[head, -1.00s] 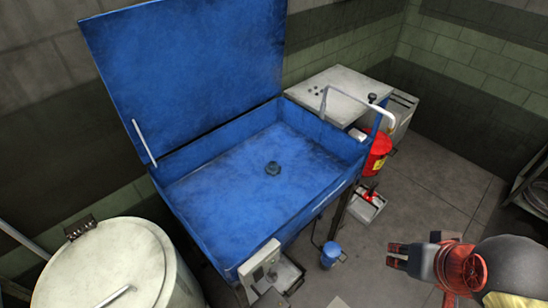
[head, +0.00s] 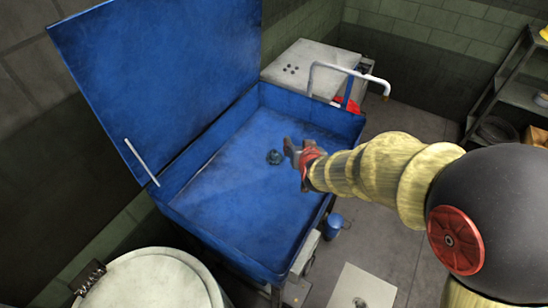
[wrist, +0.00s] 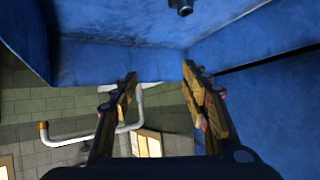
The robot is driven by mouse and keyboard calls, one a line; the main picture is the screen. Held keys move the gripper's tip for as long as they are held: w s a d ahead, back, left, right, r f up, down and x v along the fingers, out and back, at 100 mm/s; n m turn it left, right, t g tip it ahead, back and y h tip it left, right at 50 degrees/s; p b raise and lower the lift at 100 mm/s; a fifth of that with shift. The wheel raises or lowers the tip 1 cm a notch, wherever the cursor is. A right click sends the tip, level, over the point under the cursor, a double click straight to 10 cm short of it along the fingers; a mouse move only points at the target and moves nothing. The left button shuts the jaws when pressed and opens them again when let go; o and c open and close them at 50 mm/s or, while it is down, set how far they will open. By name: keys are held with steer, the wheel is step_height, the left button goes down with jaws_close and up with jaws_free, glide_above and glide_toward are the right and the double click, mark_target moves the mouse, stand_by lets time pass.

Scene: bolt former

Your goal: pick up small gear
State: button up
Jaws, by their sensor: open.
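The small gear (head: 274,157) is a small dark piece lying on the floor of the blue basin (head: 225,190). In the wrist view the gear (wrist: 182,6) shows at the top edge, partly cut off, ahead of the fingers and above the gap between them. My gripper (head: 289,150) is over the basin, just right of the gear in the head view. Its two fingers (wrist: 159,72) are spread apart with nothing between them. The head view does not show clearly how high the gripper is above the gear.
The basin's raised blue lid (head: 160,80) stands at the back left. A bent white pipe (head: 345,68) arches over the basin's far right corner, by a grey cabinet (head: 305,62). A pale drum (head: 150,280) stands at the front left. The basin floor around the gear is clear.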

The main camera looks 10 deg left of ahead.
mark_target(274, 154)
steer(key=a+f+t, duration=0.1)
steer(key=a+f, duration=0.1)
steer(key=f, duration=0.2)
steer(key=a+f, duration=0.2)
steer(key=f, duration=0.2)
steer(key=a+f+t, duration=0.1)
steer(key=a+f, duration=0.2)
steer(key=f, duration=0.2)
steer(key=shift+w+a+n+t, duration=0.1)
steer(key=shift+w+n+t, duration=0.2)
steer(key=shift+n, duration=0.1)
steer(key=b+x, duration=0.1)
steer(key=x, duration=0.2)
steer(key=b+x, duration=0.2)
steer(key=x, duration=0.2)
steer(key=shift+s+a+f, duration=0.15)
steer(key=shift+s+f, duration=0.05)
steer(key=shift+w+a, duration=0.15)
steer(key=shift+w, duration=0.25)
steer(key=c, duration=0.3)
jaws_close()
steer(key=shift+r, duration=0.1)
